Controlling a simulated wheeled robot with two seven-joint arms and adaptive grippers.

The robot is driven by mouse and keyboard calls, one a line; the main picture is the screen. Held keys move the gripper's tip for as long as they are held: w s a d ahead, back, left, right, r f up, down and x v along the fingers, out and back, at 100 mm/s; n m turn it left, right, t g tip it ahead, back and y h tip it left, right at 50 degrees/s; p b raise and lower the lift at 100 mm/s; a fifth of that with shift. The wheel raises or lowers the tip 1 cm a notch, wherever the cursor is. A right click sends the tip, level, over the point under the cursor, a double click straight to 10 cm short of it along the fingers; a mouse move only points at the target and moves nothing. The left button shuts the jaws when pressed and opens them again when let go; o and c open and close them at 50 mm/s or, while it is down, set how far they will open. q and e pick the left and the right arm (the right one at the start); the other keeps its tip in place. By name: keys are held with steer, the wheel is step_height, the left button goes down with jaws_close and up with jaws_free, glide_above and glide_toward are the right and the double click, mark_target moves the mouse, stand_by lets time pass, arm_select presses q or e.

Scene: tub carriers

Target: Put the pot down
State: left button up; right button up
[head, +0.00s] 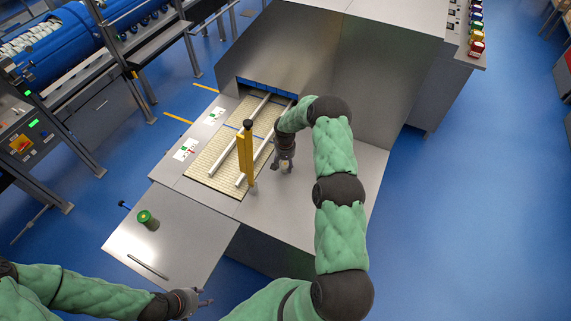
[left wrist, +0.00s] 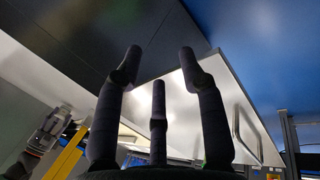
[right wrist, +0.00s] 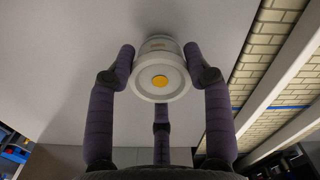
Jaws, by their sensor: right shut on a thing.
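The pot (right wrist: 158,72) is a small pale grey cylinder with a yellow dot on the end facing the camera. In the right wrist view it sits between the fingers of my right gripper (right wrist: 160,80), which is shut on it. In the head view my right gripper (head: 285,164) is over the steel worktop, just right of the conveyor belt, and mostly hides the pot. I cannot tell whether the pot touches the worktop. My left gripper (head: 203,298) is open and empty, beyond the front edge of the side table. Its spread fingers show in the left wrist view (left wrist: 158,75).
The beige belt (head: 209,155) has two pale rails and a yellow post (head: 245,155) close left of my right gripper. The steel worktop (head: 340,165) has bare room around the right arm.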

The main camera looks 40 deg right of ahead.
mark_target(285, 163)
steer(key=shift+d+f, duration=0.1)
steer(key=shift+f, duration=0.4)
steer(key=shift+f, duration=0.1)
steer(key=o, duration=1.2)
steer(key=shift+c, duration=0.2)
step_height(285, 163, up, 12)
steer(key=p, duration=0.3)
